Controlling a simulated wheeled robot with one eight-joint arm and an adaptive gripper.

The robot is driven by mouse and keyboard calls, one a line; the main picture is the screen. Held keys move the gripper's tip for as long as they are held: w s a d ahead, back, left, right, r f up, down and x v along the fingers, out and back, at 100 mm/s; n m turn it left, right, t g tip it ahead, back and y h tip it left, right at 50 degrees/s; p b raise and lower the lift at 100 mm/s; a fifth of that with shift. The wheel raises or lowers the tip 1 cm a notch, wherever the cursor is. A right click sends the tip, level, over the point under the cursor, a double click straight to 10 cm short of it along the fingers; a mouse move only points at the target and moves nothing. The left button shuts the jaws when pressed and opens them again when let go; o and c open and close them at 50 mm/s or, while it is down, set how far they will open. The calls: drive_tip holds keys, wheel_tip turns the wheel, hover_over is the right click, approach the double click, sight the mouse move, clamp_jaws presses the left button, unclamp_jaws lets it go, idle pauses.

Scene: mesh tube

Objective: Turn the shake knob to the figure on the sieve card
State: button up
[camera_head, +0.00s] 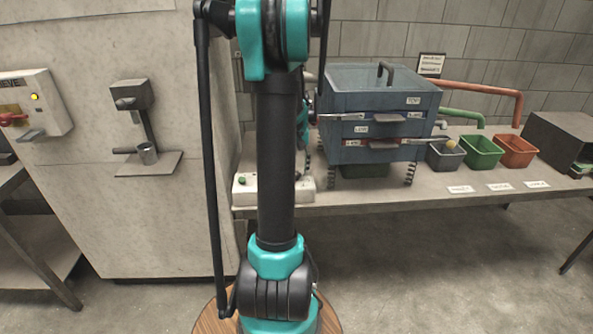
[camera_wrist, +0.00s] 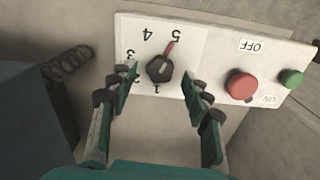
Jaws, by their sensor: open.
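The shake knob (camera_wrist: 159,69) is black with a red pointer, on a white dial plate marked 1 to 5. Its red pointer points up and slightly right, at the 5. My gripper (camera_wrist: 160,77) is open, with one green-padded finger on each side of the knob and gaps to both. In the head view, the white control box (camera_head: 246,188) shows low behind my arm, and the knob is hidden there. A small framed card (camera_head: 431,64) stands behind the blue sieve stack (camera_head: 375,110); its writing is too small to read.
Right of the knob in the wrist view are a red button (camera_wrist: 241,85) by the OFF label and a green button (camera_wrist: 291,78). A coiled spring (camera_wrist: 70,66) is at the left. Grey, green (camera_head: 482,151) and orange (camera_head: 516,151) bins stand right of the sieve stack.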

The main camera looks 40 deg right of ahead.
drive_tip(key=shift+f, duration=0.6)
clamp_jaws()
